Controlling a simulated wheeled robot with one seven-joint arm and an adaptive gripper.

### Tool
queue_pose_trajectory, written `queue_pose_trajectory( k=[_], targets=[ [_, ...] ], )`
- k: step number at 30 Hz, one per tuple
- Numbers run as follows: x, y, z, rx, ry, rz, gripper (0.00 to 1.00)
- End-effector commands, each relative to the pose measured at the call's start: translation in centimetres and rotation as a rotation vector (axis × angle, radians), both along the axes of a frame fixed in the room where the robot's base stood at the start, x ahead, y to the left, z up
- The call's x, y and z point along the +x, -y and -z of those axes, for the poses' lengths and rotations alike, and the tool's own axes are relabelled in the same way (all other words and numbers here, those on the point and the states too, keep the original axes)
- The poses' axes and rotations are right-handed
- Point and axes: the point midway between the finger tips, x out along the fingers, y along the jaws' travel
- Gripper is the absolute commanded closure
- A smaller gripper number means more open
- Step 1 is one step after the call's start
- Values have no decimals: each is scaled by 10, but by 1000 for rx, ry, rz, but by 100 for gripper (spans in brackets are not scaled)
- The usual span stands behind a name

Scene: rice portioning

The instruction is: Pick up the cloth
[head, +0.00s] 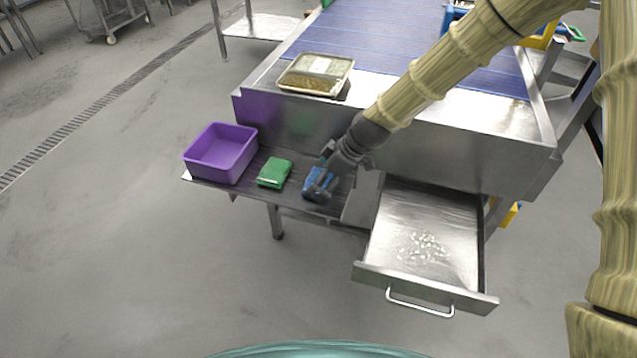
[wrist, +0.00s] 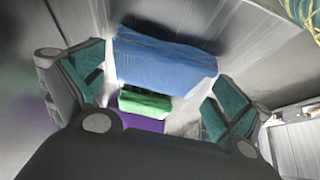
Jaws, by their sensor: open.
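A folded blue cloth (head: 319,183) lies on the dark side shelf (head: 240,193). A folded green cloth (head: 274,172) lies to its left on the same shelf. My gripper (head: 318,190) is over the blue cloth and hides part of it. In the wrist view my gripper (wrist: 155,92) is open, with its two fingers spread wide. The blue cloth (wrist: 165,62) shows in front of and between the fingers, and the green cloth (wrist: 145,103) shows below it there. I cannot tell whether the fingers touch the blue cloth.
A purple bin (head: 221,152) stands at the shelf's left end. An open metal drawer (head: 400,210) with scattered white grains is to the right. A covered tray (head: 316,75) sits on the steel edge of the blue conveyor (head: 375,35). The floor in front is clear.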

Motion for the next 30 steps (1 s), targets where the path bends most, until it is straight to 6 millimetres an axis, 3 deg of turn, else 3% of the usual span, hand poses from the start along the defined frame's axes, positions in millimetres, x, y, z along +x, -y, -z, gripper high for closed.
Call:
queue_pose_trajectory(
  k=[6,12,23,30],
  targets=[
    [0,-1,1,0,0,0,0],
    [0,-1,1,0,0,0,31],
    [0,-1,-1,1,0,0,31],
    [1,-1,-21,1,4,1,31]
  ],
)
